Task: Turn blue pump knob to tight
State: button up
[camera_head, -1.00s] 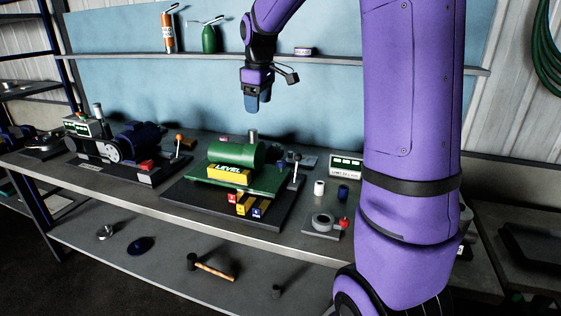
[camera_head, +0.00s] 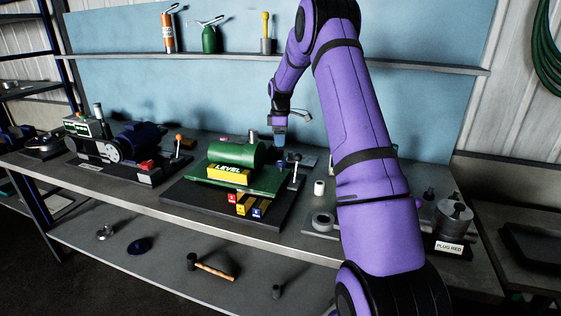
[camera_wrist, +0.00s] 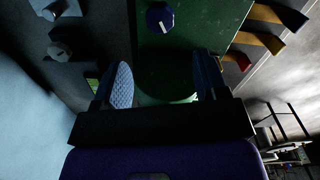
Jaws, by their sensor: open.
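A round dark blue knob (camera_wrist: 160,17) with a short white mark shows at the top of the wrist view, on or just above a green surface. My gripper (camera_wrist: 162,82) is open there, with its two blue-padded fingers apart. The knob lies beyond the fingertips in the picture, and nothing is held. In the head view my gripper (camera_head: 280,142) hangs low at the right end of the green pump (camera_head: 236,154). The knob cannot be made out clearly in the head view. A separate blue pump (camera_head: 137,137) stands farther left on the bench.
Red, yellow and blue tabs (camera_head: 243,202) stick out at the green unit's front. A lever (camera_head: 295,171) stands close to its right. A white cylinder (camera_head: 319,187) and a grey ring (camera_head: 322,221) are farther right. A shelf (camera_head: 230,56) runs behind with bottles.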

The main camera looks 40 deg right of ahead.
aim_at(280, 161)
notch_tip(280, 161, down, 10)
jog(key=shift+r, duration=0.1)
dwell(0.4)
jog(key=c, duration=0.9)
